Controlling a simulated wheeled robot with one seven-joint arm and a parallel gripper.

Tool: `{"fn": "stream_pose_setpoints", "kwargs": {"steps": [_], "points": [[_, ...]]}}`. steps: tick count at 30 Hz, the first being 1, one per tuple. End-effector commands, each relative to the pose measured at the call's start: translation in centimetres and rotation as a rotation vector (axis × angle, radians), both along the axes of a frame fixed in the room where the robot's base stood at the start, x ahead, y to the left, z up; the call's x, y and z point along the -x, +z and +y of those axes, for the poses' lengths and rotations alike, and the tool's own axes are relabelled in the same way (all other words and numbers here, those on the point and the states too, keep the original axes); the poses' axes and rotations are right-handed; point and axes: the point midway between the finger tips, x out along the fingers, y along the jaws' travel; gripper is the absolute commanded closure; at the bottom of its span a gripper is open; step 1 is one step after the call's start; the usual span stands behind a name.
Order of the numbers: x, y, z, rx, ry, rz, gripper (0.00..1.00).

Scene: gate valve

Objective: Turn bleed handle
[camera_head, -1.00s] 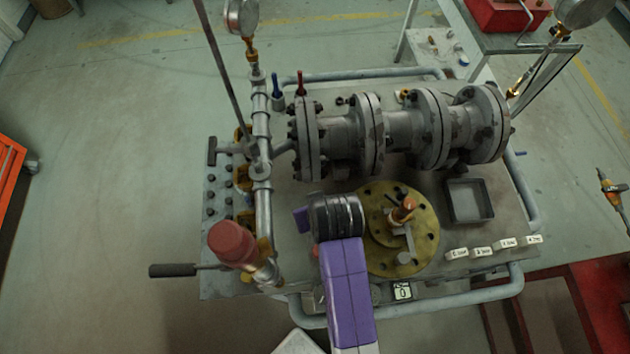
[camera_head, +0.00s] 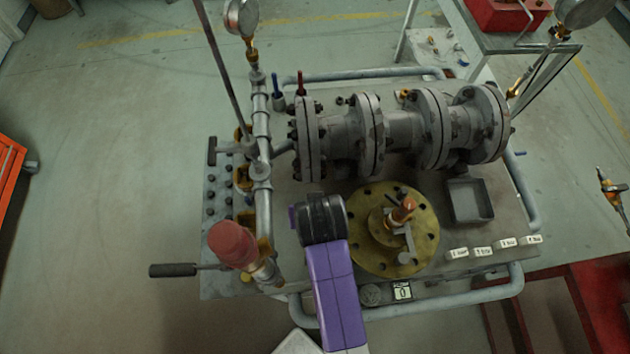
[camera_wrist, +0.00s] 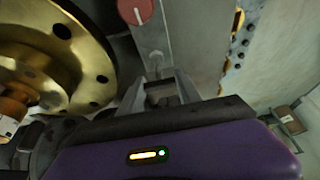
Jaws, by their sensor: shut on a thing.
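My gripper (camera_wrist: 161,84) shows in the wrist view with its two grey fingers close together. They are shut on a small grey piece between them, which I take for the bleed handle; it is mostly hidden. Beyond the fingertips is a grey surface with a round red knob (camera_wrist: 136,10) that has a white mark. In the head view my black wrist (camera_head: 322,218) and purple forearm cover the fingers and what they hold. The wrist is left of the brass flange (camera_head: 372,255) and right of the vertical grey pipe (camera_head: 263,212).
The brass flange also fills the left of the wrist view (camera_wrist: 85,60). A red-capped fitting (camera_head: 232,245) and black-gripped lever (camera_head: 173,270) stand left. Grey flanged valve bodies (camera_head: 400,128) lie behind. An empty grey tray (camera_head: 470,200) and several white labelled blocks (camera_head: 483,252) are right.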

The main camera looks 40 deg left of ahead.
Motion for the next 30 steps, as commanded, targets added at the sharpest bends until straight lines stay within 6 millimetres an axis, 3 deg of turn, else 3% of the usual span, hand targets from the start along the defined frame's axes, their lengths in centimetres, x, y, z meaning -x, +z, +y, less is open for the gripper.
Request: {"fn": "stream_pose_setpoints", "kwargs": {"steps": [1,3,4,15,30], "points": [[0.0,0.0,0.0,-0.001,-0.002,0.001,0.54],[0.0,0.0,0.0,0.000,-0.001,0.000,0.40],[0.0,0.0,0.0,0.000,-0.001,0.000,0.38],[0.1,0.3,-0.1,0.000,0.000,0.000,0.38],[1.7,6.6,-2.0,-0.003,-0.001,-0.002,0.38]]}}
